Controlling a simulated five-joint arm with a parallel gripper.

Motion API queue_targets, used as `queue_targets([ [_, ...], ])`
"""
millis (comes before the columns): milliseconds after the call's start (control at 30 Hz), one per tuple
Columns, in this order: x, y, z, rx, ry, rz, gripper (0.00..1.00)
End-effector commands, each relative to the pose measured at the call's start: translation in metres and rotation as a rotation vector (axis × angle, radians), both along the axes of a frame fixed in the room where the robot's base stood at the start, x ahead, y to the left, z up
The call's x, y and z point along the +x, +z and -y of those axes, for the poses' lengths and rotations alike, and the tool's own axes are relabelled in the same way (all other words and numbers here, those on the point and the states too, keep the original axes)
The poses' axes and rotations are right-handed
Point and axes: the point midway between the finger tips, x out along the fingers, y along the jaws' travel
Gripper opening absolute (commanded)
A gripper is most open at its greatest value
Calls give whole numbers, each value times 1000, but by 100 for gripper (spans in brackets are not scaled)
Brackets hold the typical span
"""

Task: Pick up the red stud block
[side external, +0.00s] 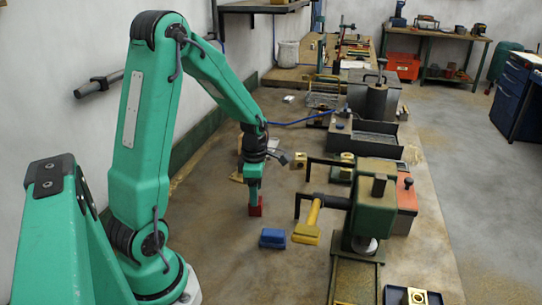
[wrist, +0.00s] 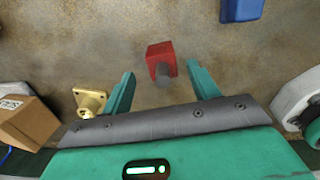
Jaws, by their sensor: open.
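The red stud block (wrist: 160,50) sits on the worktop with its grey stud showing in the wrist view. It lies between and slightly beyond the two green fingertips of my gripper (wrist: 161,72), which are spread apart with a gap on each side of the block. In the side external view my gripper (side external: 253,194) points down, right at the red block (side external: 256,210). The fingers hide part of the block there, and I cannot tell whether they touch it.
A blue block (side external: 272,238) and a yellow block (side external: 306,235) lie to the right. A green machine (side external: 372,205) with projecting arms stands beyond them. A brass fitting (wrist: 90,101) and a cardboard box (wrist: 28,122) are left of the fingers. The worktop around the red block is bare.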

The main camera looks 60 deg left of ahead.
Motion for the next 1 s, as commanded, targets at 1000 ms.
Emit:
queue_targets([
  [1000,-3,-47,2,0,0,0,60],
])
